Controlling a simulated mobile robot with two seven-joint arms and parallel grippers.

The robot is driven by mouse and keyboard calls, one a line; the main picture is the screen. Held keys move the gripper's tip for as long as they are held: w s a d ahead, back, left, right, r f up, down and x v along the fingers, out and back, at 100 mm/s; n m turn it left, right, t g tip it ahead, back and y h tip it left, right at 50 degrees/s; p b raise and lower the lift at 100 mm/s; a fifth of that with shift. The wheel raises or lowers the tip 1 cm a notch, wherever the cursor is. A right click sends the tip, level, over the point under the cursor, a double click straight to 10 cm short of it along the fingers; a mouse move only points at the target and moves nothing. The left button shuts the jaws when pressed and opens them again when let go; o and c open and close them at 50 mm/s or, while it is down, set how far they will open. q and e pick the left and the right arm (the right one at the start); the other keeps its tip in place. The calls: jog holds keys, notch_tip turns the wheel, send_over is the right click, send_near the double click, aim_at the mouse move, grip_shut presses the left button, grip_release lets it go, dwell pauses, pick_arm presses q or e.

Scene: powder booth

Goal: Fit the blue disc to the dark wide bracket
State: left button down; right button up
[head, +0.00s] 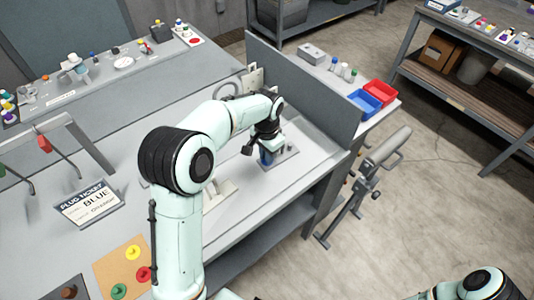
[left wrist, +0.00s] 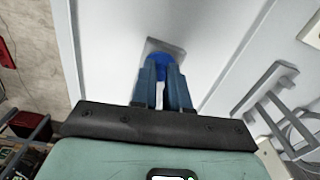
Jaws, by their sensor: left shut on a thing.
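My left gripper (head: 262,155) is low over the bench near its right end. In the left wrist view, its two fingers (left wrist: 165,88) are shut on the blue disc (left wrist: 162,66), which shows at their tips. A small patch of blue also shows under the gripper in the head view. A grey plate (head: 284,158) lies under the gripper; it also shows beyond the disc in the left wrist view (left wrist: 158,45). I cannot tell whether this is the dark wide bracket, or whether the disc touches it. My right gripper is out of view.
A tan board (head: 112,265) holds yellow, red and green discs. A ticket reading BLUE (head: 88,205) stands at left, near a rack (head: 65,130). A pale bracket (head: 218,195) is left of the gripper. A grey partition (head: 310,95) rises at right, with blue (head: 364,103) and red trays beyond.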

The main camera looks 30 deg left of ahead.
pick_arm(q)
jog(key=shift+f, duration=0.3)
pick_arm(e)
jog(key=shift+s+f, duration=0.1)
pick_arm(q)
jog(key=c, duration=1)
grip_release()
jog(key=shift+c, duration=0.2)
notch_tip(320, 180, up, 14)
jog(key=p, duration=0.1)
jog(key=shift+f+p, duration=0.25)
jog(key=shift+p, duration=0.1)
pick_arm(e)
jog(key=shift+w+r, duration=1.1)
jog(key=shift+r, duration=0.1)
